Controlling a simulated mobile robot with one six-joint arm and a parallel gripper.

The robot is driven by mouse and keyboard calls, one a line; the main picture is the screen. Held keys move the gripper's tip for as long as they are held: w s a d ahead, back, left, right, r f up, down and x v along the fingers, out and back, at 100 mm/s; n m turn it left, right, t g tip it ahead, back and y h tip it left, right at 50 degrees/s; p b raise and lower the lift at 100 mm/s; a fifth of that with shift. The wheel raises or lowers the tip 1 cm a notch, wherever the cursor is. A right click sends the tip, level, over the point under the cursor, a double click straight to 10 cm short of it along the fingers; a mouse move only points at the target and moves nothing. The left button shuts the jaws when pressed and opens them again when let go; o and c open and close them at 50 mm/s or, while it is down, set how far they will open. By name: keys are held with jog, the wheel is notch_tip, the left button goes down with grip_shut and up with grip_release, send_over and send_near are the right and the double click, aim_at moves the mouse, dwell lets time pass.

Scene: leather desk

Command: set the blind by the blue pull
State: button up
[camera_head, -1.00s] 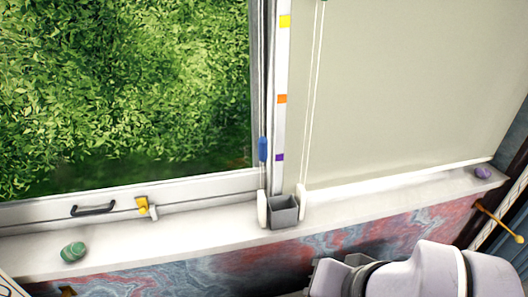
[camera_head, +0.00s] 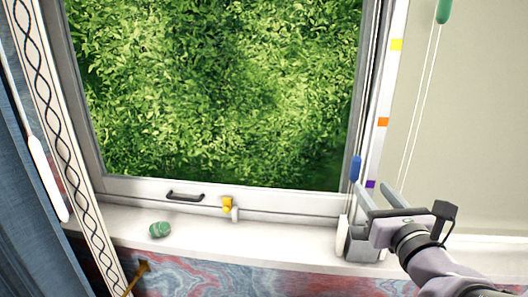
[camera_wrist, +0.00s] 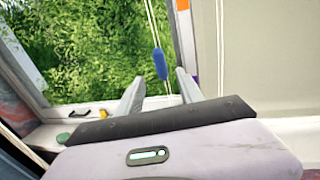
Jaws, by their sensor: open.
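The blue pull (camera_head: 355,169) hangs on its cord at the right edge of the window, low beside the marked strip. In the wrist view the blue pull (camera_wrist: 160,64) shows beyond and between my two open fingers. My gripper (camera_head: 375,190) is open and empty, just right of the pull; I see no contact. The strip (camera_head: 388,90) carries yellow (camera_head: 397,45), orange (camera_head: 383,122) and purple (camera_head: 370,184) marks. A pale blind (camera_head: 480,130) covers the right pane. A green pull (camera_head: 443,11) hangs high on its cord in front of it.
A grey box (camera_head: 365,245) stands on the white sill (camera_head: 265,240) below my gripper. A green stone-like object (camera_head: 159,230) lies on the sill at left. A window handle (camera_head: 185,196) and yellow latch (camera_head: 227,203) sit on the frame. A blue curtain (camera_head: 35,200) hangs far left.

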aim_at(355, 169)
jog(key=w+p, duration=0.6)
jog(key=w, duration=0.8)
jog(key=shift+r, duration=0.15)
jog(key=shift+c, duration=0.4)
grip_shut()
dwell(0.5)
jog(key=shift+d+r, duration=0.1)
